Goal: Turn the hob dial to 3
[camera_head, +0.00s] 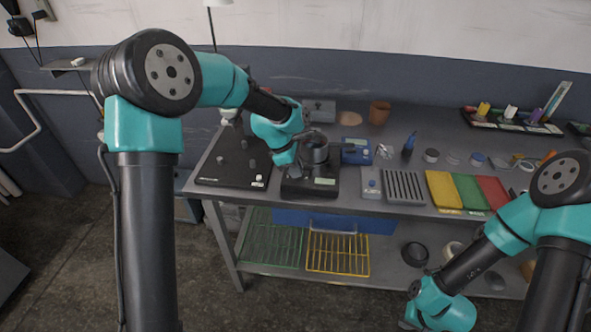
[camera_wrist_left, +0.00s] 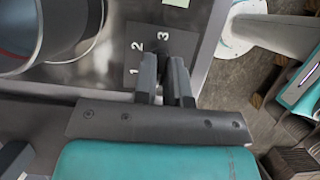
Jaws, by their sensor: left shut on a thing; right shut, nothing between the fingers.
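The hob (camera_head: 312,191) is a dark box on the workbench, with a dark pot (camera_head: 315,148) on it. In the left wrist view the dark dial (camera_wrist_left: 180,43) sits by a grey scale plate (camera_wrist_left: 131,58) with white 1, 2 and 3. My left gripper (camera_wrist_left: 163,62) is shut on the dial, and its fingers cover part of it. The dial's pointer is hidden, so I cannot tell its setting. The pot's rim (camera_wrist_left: 62,40) shows at the left there. My right arm is at the lower right of the head view; its fingers are out of frame.
A black board (camera_head: 232,165) with small knobs lies left of the hob. A blue device (camera_head: 356,150) and a ribbed grey tray (camera_head: 404,187) stand to its right. Yellow, green and red mats (camera_head: 490,190) lie further right. Coloured racks (camera_head: 338,254) sit on the lower shelf.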

